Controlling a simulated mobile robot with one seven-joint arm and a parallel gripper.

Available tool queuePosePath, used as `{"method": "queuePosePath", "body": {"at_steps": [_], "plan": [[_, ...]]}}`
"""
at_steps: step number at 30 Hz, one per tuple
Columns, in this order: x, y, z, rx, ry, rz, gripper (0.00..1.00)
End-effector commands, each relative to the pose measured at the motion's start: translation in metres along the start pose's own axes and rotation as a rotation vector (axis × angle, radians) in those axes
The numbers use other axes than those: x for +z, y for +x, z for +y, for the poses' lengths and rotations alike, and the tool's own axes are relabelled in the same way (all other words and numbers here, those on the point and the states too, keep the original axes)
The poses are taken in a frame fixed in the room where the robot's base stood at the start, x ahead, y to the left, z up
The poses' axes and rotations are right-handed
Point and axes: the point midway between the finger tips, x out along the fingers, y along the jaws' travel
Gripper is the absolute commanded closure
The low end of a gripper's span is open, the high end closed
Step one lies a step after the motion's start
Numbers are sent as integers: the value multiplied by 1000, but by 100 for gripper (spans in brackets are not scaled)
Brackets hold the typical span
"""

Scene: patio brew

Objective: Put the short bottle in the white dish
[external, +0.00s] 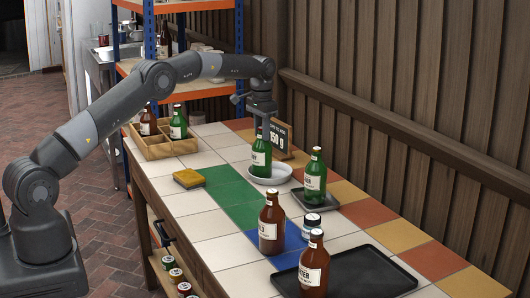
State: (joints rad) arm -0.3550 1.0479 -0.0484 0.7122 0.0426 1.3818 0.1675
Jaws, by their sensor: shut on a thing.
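My gripper (264,134) is shut on the neck of a green bottle (261,158) with a pale label. The bottle is upright, and its top is hidden by the gripper. The white dish (284,179) is on the tiled table, directly below and around the bottle's base in this view. I cannot tell whether the base touches the dish. Another green bottle (315,181) stands on a small dark tray (328,203) just right of the dish. From this view I cannot compare the two bottles' full heights.
A wooden crate (157,149) with bottles is at the back left.

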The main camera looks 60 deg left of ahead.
Motion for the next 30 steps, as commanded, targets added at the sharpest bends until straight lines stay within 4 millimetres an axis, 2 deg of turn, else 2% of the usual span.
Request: {"method": "queuePosePath", "body": {"at_steps": [11,12,18,20,30], "plan": [[0,5,0,0,0,3,100],[0,6,0,0,0,1,69],[0,6,0,0,0,1,53],[0,6,0,0,0,1,48],[0,0,0,0,0,3,48]]}}
